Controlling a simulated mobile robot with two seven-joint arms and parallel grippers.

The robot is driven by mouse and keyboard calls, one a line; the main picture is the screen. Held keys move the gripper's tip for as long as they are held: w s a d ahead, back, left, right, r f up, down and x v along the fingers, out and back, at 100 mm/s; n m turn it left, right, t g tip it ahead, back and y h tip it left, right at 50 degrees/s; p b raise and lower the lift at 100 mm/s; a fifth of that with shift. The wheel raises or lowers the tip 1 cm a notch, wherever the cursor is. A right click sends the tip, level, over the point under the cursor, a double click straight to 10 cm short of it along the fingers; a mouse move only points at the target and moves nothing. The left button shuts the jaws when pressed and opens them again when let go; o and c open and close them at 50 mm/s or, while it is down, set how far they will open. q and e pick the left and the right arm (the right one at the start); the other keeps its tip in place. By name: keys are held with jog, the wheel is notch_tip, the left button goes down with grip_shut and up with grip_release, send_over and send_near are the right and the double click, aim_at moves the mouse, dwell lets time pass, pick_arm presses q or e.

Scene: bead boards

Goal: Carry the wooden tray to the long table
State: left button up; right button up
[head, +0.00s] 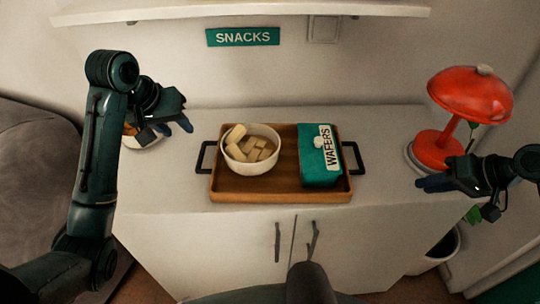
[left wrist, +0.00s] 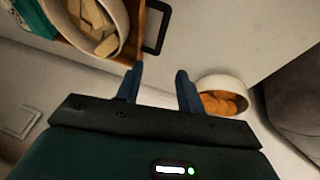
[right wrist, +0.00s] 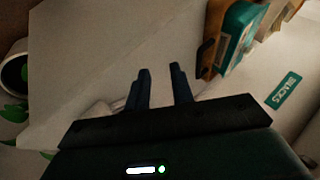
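The wooden tray (head: 230,192) lies flat on a white cabinet top. It has a black handle at each end and holds a white bowl (head: 236,163) of pale wafer pieces and a teal wafers box (head: 312,173). My left gripper (head: 180,128) is open and empty, left of the tray and apart from its left handle (head: 202,157); that handle also shows in the left wrist view (left wrist: 163,28). My right gripper (head: 420,184) is open and empty, right of the right handle (head: 358,157), beside the lamp. I cannot make out a long table.
A red lamp (head: 472,97) stands at the cabinet's right end. A small white bowl (left wrist: 220,83) with orange snacks stands close to my left gripper. A teal SNACKS sign (head: 243,37) hangs on the wall under a shelf (head: 240,14). The cabinet top in front of the tray is clear.

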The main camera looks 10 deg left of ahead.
aim_at(201, 152)
pick_arm(q)
jog(key=shift+d, duration=0.1)
pick_arm(e)
jog(key=shift+d, duration=0.1)
